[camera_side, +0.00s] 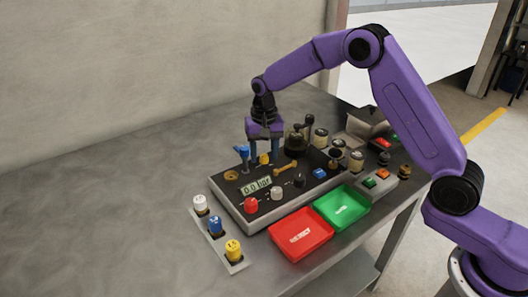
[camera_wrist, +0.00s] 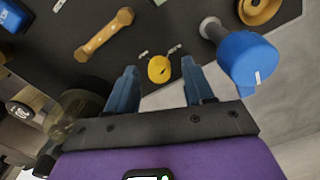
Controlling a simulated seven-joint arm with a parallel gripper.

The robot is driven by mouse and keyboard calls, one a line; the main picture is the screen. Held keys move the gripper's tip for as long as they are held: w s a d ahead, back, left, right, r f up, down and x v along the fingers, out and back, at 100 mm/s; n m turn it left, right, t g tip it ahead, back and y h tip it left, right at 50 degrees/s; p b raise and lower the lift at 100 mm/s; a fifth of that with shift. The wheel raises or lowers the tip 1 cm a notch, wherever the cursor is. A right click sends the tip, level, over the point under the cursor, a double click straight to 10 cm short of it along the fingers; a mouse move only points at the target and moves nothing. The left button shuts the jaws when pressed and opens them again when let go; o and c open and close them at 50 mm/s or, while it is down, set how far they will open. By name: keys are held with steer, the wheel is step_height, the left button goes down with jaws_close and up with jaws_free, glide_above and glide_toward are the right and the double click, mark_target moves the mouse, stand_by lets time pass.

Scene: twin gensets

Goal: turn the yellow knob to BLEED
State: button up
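The yellow knob (camera_side: 264,159) stands on the dark top of the control panel, below my gripper (camera_side: 263,154). In the wrist view the yellow knob (camera_wrist: 159,69) shows between the two blue fingertips of my gripper (camera_wrist: 158,66), with a gap on both sides. My gripper is open and points down over the knob. Two small pale labels (camera_wrist: 174,49) lie beside the knob on its far side, too small to read. I cannot tell which setting the knob is at.
A blue-handled lever (camera_wrist: 248,60) stands close to the right finger in the wrist view. A yellow bar handle (camera_side: 287,167) and a dark round fitting (camera_side: 295,141) are nearby. The panel display (camera_side: 256,185) reads 0.0 bar. Red (camera_side: 300,234) and green (camera_side: 342,208) trays lie in front.

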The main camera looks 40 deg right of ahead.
mark_target(264, 156)
step_height(264, 156, up, 18)
steer(key=shift+f, duration=0.25)
stand_by(0.4)
stand_by(0.3)
steer(key=s+a+f+n, duration=0.1)
steer(key=s+n, duration=0.3)
steer(key=s, duration=0.5)
steer(key=s+a+f+n, duration=0.15)
steer(key=s+n, duration=0.35)
steer(key=s, duration=0.5)
steer(key=s+d+f+n, duration=0.3)
steer(key=s+d+n, duration=0.1)
steer(key=s, duration=0.6)
steer(key=s+d+f+n, duration=0.3)
steer(key=s+d, duration=0.3)
steer(key=s, duration=0.5)
steer(key=shift+s+n, duration=0.25)
steer(key=shift+n, duration=0.35)
